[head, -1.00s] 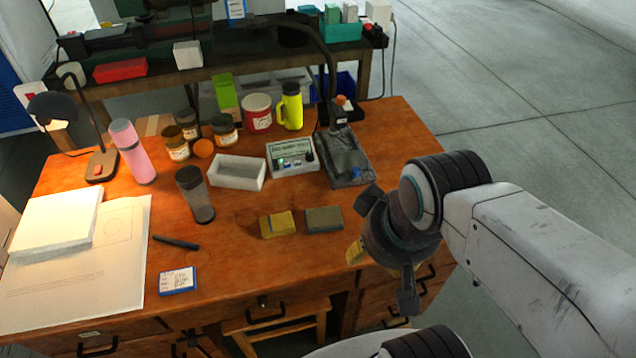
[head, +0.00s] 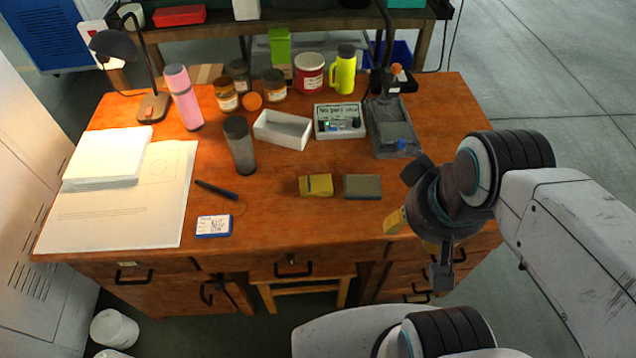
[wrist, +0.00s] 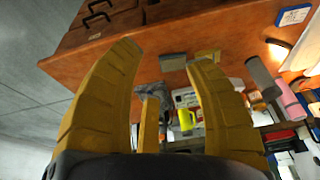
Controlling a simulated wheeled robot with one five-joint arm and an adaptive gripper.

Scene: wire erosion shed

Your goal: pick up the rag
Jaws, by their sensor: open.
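The rag appears to be the yellow folded piece with a dark stripe (head: 316,186), lying flat near the front of the wooden desk. It also shows near the top of the wrist view (wrist: 208,56). A grey-brown flat block (head: 362,187) lies just right of it in the head view. My gripper (head: 411,232) is right of both, by the desk's front right edge, apart from the rag. In the wrist view my yellow fingers (wrist: 163,56) are spread wide with nothing gripped. In the head view the wrist hides most of the fingers.
On the wooden desk (head: 275,235), a dark tumbler (head: 240,146), white tray (head: 282,130), meter box (head: 340,121) and grey tray (head: 392,130) stand behind the rag. A pen (head: 216,190) and label card (head: 214,226) lie left. The desk front before the rag is clear.

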